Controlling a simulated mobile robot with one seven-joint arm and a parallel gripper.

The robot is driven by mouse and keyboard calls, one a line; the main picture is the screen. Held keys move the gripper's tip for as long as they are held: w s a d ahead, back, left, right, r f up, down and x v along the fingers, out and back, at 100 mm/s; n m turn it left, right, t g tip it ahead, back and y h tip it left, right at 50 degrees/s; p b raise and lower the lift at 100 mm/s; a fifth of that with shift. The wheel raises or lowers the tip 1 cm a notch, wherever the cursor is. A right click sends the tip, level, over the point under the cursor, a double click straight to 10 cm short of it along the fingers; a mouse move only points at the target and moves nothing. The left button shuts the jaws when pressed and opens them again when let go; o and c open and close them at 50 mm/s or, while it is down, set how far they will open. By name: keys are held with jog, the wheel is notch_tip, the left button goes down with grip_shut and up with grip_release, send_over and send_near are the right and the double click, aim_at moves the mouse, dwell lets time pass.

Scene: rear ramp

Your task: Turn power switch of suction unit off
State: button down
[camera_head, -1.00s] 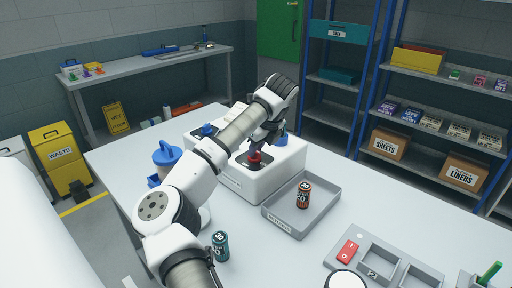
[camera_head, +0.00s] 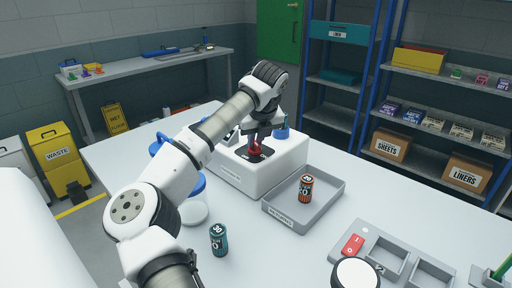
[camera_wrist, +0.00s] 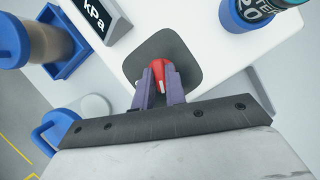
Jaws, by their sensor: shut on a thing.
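The suction unit (camera_head: 238,173) is a white box on the table, with a dark plate on its top. A red switch knob (camera_wrist: 157,70) with a white mark stands on the dark plate (camera_wrist: 186,60) in the wrist view. My gripper (camera_wrist: 158,85) is shut on the red knob, with one purple-grey finger on each side of it. In the head view my gripper (camera_head: 256,147) reaches down onto the knob from above. A kPa display (camera_wrist: 100,18) sits on the unit beside the plate. The switch's on and off marks cannot be read.
A grey tray (camera_head: 328,207) holding an orange-and-black can (camera_head: 305,188) stands against the unit's front right. A teal can (camera_head: 219,240) and a blue-lidded jar (camera_head: 193,207) stand nearer. A compartment tray with a red block (camera_head: 353,244) lies front right.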

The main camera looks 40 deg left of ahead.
jog(key=m+t+b, duration=0.1)
jog(key=m, duration=0.1)
jog(key=shift+a+m, duration=0.1)
jog(key=shift+m, duration=0.3)
jog(key=m, duration=0.1)
jog(key=m+h, duration=0.1)
jog(key=m, duration=0.1)
jog(key=shift+s+r+m+t+h, duration=0.1)
jog(key=shift+m+t+h, duration=0.2)
jog(key=shift+t, duration=0.1)
jog(key=m, duration=0.2)
jog(key=m+h+p, duration=0.1)
jog(key=m, duration=0.1)
jog(key=shift+a+r+t+h, duration=0.1)
jog(key=shift+a+t+h, duration=0.05)
jog(key=shift+t+h, duration=0.15)
jog(key=shift+m+h+p, duration=0.4)
jog(key=shift+m+p, duration=0.05)
jog(key=shift+m, duration=0.85)
jog(key=c, duration=1.4)
grip_release()
jog(key=shift+c, duration=0.2)
